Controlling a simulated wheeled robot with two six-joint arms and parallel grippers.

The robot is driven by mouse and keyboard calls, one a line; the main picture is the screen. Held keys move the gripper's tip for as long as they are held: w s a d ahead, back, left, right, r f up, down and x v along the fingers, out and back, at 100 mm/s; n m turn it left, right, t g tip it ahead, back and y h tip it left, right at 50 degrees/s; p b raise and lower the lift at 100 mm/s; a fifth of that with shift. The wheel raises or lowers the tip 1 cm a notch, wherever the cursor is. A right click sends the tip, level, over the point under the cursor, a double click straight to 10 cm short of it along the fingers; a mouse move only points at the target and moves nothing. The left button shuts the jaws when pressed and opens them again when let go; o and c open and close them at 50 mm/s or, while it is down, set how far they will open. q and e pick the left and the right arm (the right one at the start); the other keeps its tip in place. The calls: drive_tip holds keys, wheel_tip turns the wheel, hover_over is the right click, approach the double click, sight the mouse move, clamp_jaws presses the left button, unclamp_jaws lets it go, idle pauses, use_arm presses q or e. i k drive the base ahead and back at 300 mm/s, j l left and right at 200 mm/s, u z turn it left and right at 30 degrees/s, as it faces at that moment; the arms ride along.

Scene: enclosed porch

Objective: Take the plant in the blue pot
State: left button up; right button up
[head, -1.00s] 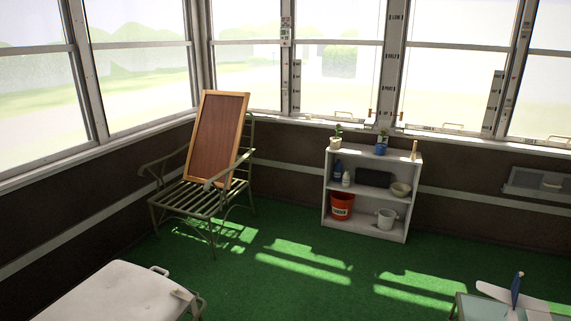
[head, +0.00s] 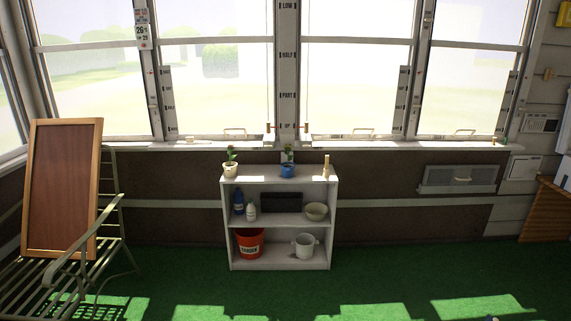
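The plant in the blue pot (head: 288,170) stands upright on the top of a white shelf unit (head: 334,222) below the windows. It is a small green plant, in the middle of the shelf top. A second plant in a pale pot (head: 230,169) stands to its left, and a small tan bottle-like object (head: 326,167) stands to its right. The shelf is some distance ahead across the green floor. Neither of my grippers shows in the head view.
A metal armchair (head: 75,265) with a framed brown board (head: 64,188) stands at the left. The lower shelves hold bottles (head: 238,202), a bowl (head: 316,211), a red bucket (head: 249,243) and a white pot (head: 305,245). The green floor (head: 400,285) before the shelf looks clear.

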sight(287, 168)
drive_tip(key=i+u, duration=0.1)
drive_tip(key=i, duration=0.75)
drive_tip(key=i+l, duration=0.15)
drive_tip(key=i, duration=0.7)
drive_tip(key=u, duration=0.05)
